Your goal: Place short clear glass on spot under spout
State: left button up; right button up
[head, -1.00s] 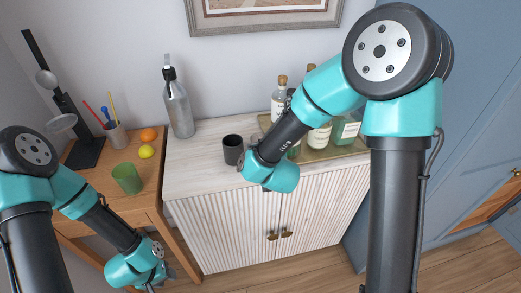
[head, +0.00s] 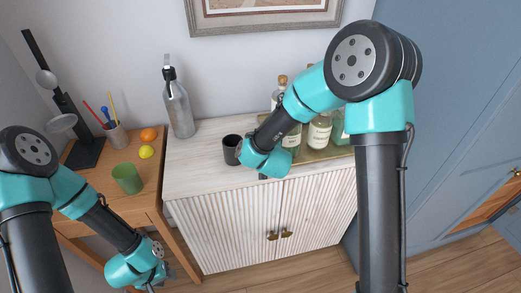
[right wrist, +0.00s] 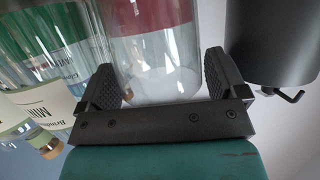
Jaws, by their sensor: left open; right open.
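A clear glass (right wrist: 155,75) stands between the two fingers of my right gripper (right wrist: 163,88) in the right wrist view, with a dark red patch showing at its upper part. The fingers are open on either side of it; I cannot tell whether they touch it. In the head view my right arm hides the glass and the right fingertips. My left gripper (head: 151,286) is low at the bottom edge, open and away from the cabinet. A grey metal siphon bottle (head: 179,107) with a black top stands at the cabinet's back left; I cannot make out a marked spot beneath its spout.
Several labelled bottles (head: 319,135) stand on a tray (head: 318,154) to the right. The cabinet top (head: 190,165) is clear at the left.

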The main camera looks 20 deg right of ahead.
jog(key=shift+w+f, duration=0.1)
jog(key=shift+w, duration=0.05)
dwell(0.3)
jog(key=c, duration=1)
jog(key=shift+c, duration=0.2)
jog(key=shift+r, duration=0.3)
jog(key=a+v, duration=0.2)
jog(key=v, duration=0.6)
jog(key=a+f+v, duration=0.1)
jog(key=a+v, duration=0.1)
jog(key=v, duration=0.6)
dwell(0.8)
